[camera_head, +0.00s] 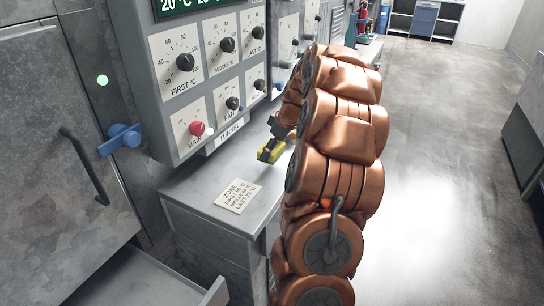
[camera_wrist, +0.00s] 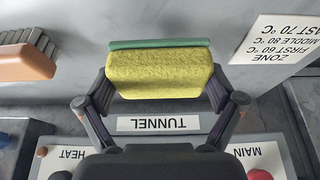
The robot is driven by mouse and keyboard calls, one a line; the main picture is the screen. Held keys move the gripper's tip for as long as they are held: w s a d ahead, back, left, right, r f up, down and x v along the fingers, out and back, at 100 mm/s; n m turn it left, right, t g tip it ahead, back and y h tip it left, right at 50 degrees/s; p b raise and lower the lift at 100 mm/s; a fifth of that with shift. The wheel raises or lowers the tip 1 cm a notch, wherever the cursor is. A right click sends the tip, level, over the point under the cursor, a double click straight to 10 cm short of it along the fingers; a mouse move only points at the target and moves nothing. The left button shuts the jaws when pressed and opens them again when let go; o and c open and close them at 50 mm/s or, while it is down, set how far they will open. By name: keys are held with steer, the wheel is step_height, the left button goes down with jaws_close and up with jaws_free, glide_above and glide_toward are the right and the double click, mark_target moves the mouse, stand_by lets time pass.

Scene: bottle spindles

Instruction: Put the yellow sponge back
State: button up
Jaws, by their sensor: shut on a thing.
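The yellow sponge (camera_wrist: 160,75) has a green layer on its far side and sits between the two dark fingers of my gripper (camera_wrist: 160,88) in the wrist view. The fingers are shut on its two ends. In the head view the sponge (camera_head: 265,155) is small and partly covered by my gripper (camera_head: 272,147), over the grey counter (camera_head: 190,185) below the control panel. I cannot tell whether the sponge touches the counter.
A brush (camera_wrist: 28,58) with dark bristles lies left of the sponge in the wrist view. A printed card (camera_head: 238,195) lies on the counter. The control panel (camera_head: 205,85) with knobs stands close behind. A blue handle (camera_head: 120,139) sticks out at left. The floor at right is clear.

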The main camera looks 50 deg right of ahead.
steer(key=shift+w+f, duration=0.15)
steer(key=shift+w, duration=0.05)
steer(key=shift+f+p, duration=0.3)
steer(key=shift+f, duration=1.35)
steer(key=shift+f, duration=0.2)
steer(key=o, duration=0.8)
steer(key=shift+c, duration=0.2)
steer(key=shift+r, duration=0.15)
